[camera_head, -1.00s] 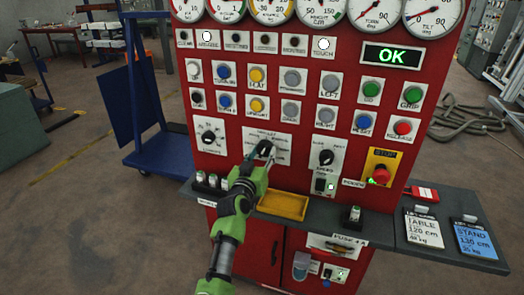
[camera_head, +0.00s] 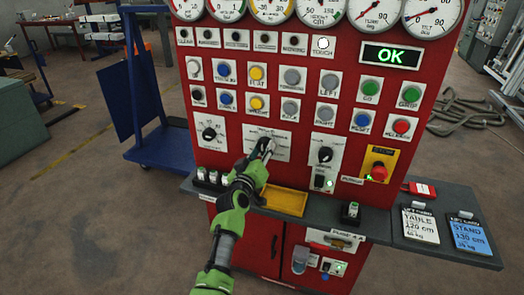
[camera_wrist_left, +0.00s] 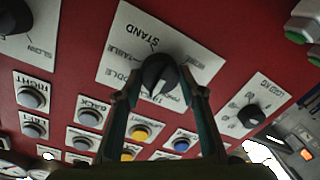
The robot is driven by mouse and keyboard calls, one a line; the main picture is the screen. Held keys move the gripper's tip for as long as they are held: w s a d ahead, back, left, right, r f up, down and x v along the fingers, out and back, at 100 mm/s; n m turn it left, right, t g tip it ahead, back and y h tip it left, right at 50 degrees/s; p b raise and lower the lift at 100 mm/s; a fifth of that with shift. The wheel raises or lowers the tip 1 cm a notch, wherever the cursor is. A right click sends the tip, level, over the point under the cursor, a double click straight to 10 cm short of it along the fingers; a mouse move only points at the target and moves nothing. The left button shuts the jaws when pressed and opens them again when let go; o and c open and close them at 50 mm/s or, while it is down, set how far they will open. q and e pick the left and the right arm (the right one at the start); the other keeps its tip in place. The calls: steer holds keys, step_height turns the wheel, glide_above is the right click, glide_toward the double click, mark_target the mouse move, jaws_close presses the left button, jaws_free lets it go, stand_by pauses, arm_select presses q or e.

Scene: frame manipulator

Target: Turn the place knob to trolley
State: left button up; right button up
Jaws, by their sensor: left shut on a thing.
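The place knob (camera_wrist_left: 158,72) is a dark round knob on a white label plate in the left wrist view. The plate also shows in the head view (camera_head: 283,143) on the red panel. STAND and TABLE can be read around the knob; other words are partly hidden by the fingers. A pale mark on the knob shows between the fingers, but I cannot tell exactly which word it points at. My left gripper (camera_head: 265,147) is shut on the knob, one finger on each side in the left wrist view (camera_wrist_left: 160,95). My right gripper is not in view.
The red panel (camera_head: 215,165) carries buttons, gauges and a green OK display (camera_head: 392,56). A red stop button (camera_head: 378,172) is at right. A grey shelf (camera_head: 325,222) with a yellow tray (camera_head: 284,201) juts out below. A blue trolley (camera_head: 165,148) stands at left.

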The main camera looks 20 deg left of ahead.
arm_select(q)
steer(key=shift+r, duration=0.15)
steer(key=o, duration=1)
steer(key=shift+o, duration=0.6)
steer(key=shift+w+d, duration=0.1)
steer(key=shift+w, duration=0.05)
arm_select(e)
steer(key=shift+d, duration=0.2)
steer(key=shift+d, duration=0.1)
arm_select(q)
steer(key=shift+f, duration=0.2)
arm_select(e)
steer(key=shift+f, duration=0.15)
